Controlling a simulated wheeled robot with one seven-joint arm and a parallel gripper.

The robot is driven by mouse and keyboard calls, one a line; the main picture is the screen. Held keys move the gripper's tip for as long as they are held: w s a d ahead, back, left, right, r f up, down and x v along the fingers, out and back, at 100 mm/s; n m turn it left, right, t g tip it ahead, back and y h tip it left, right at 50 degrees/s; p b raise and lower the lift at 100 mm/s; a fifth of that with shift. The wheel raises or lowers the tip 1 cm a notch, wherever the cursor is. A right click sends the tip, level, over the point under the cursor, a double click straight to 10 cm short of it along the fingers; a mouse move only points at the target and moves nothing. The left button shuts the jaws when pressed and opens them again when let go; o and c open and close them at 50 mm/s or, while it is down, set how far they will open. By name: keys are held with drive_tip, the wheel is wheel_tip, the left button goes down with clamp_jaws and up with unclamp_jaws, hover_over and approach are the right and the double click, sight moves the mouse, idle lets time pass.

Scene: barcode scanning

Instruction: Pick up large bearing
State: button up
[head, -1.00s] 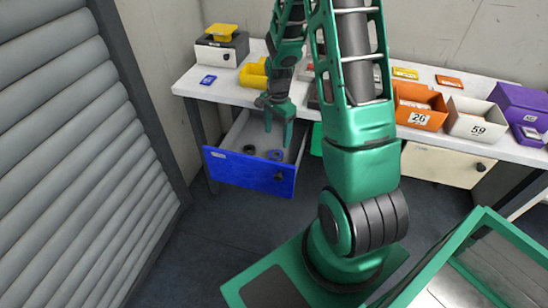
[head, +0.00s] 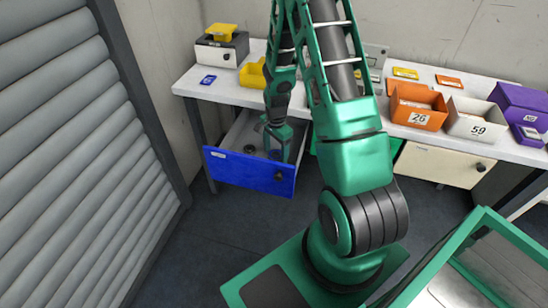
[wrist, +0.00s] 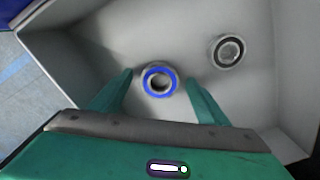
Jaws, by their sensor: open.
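Two ring bearings lie in the open blue-fronted drawer (head: 240,172). One has a blue ring (wrist: 160,68) and sits at the middle of the wrist view. The other is black and grey (wrist: 216,52) and lies farther up and right there; it shows in the head view (head: 249,149) at the left of the drawer floor. I cannot tell for sure which is larger. My gripper (head: 277,153) is open and points down into the drawer. Its fingers lie on either side of the blue bearing in the wrist view, with no visible contact. The gripper hides the blue bearing in the head view.
A grey shutter (head: 75,150) stands at the left. The floor before the drawer is clear.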

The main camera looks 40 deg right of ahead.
drive_tip(key=shift+c, duration=0.2)
drive_tip(key=c, duration=1.3)
drive_tip(key=shift+o, duration=0.2)
drive_tip(key=shift+r, duration=0.15)
